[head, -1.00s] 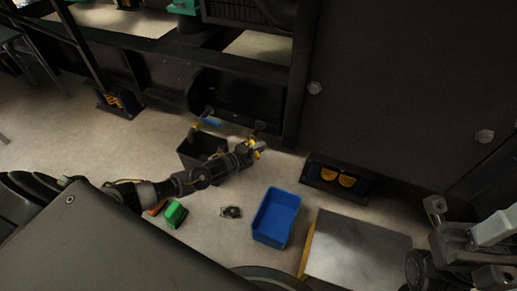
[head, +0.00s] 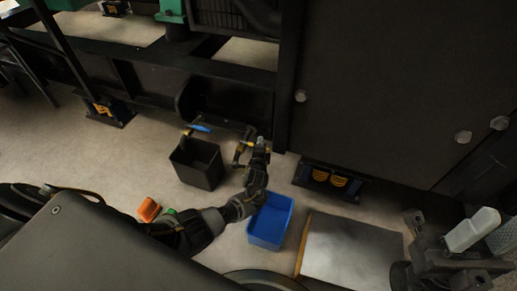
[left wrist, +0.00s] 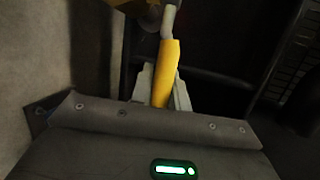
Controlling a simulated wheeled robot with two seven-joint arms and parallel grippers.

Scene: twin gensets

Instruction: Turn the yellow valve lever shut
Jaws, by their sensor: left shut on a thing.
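The yellow valve lever (left wrist: 166,75) stands between the two pale fingers of my left gripper (left wrist: 160,92) in the left wrist view, and the gripper is shut on it. A grey stem shows above the yellow sleeve. In the head view my left gripper (head: 262,146) is at the pipework low on the dark genset frame; yellow parts show beside it, and the arm hides some of the valve. Parts of my right arm (head: 455,250) show at the lower right, but its jaw opening is unclear.
A blue-handled valve (head: 199,128) is left of the gripper, above a black bin (head: 197,165). A blue bin (head: 269,222) is partly behind my left arm. An orange object (head: 148,209) lies on the floor. A metal-topped platform (head: 350,250) stands at right. The dark panel (head: 380,90) bounds the right.

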